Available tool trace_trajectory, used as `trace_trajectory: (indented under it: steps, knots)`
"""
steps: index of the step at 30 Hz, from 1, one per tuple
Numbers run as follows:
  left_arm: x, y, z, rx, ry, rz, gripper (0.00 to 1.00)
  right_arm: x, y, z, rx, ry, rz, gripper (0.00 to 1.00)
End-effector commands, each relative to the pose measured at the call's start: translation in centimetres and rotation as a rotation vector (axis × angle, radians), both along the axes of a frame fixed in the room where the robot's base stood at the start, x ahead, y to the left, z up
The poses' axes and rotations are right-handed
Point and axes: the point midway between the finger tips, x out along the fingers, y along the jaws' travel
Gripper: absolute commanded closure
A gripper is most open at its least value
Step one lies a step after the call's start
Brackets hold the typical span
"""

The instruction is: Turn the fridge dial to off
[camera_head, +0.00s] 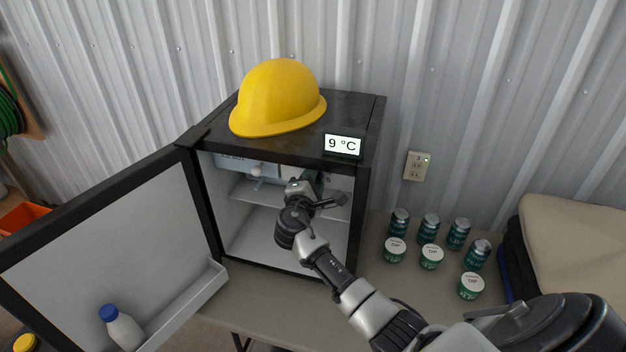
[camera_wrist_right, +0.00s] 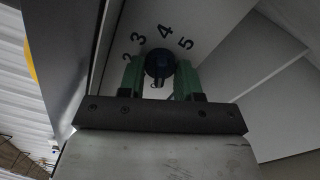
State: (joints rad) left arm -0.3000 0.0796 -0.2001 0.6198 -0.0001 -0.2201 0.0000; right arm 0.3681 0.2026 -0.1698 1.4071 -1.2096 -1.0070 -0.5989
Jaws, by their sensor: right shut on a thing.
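The fridge (camera_head: 366,150) is a small black box with a grey inside, and its door (camera_head: 110,240) stands open to the left. My right gripper (camera_head: 318,181) reaches inside the upper part of the fridge. In the right wrist view its green fingers (camera_wrist_right: 160,78) are shut on the dark round dial (camera_wrist_right: 158,62), one on each side. Numerals 2, 3, 4 and 5 show around the dial, with 4 just above it. A small light mark shows low on the dial; I cannot tell its setting. In the head view the dial is hidden behind the gripper. My left gripper is not in view.
Several cans and dip tubs (camera_head: 431,257) stand on the table (camera_head: 260,310) to the right. A bottle (camera_head: 124,328) sits in the door shelf.

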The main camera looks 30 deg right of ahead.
Motion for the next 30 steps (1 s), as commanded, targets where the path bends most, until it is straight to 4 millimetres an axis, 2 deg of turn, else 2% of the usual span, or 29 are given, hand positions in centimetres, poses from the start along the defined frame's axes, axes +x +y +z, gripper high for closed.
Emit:
trace_trajectory:
  steps: [10, 11, 15, 24, 30]
  knots:
    - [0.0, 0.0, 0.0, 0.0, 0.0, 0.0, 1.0, 0.0, 0.1, -0.3, -0.001, 0.007, 0.001, 0.9]
    - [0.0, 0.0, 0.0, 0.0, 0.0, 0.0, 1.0, 0.0, 0.1, -0.3, -0.001, 0.007, 0.001, 0.63]
    - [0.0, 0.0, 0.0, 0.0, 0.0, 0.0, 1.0, 0.0, 0.1, -0.2, -0.001, 0.006, 0.001, 0.43]
    - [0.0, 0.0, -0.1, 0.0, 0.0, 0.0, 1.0, -0.1, 0.2, -0.1, -0.002, 0.003, 0.001, 0.43]
    - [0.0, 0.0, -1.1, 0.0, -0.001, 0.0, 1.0, -1.7, 2.1, -0.5, 0.001, 0.002, 0.003, 0.43]
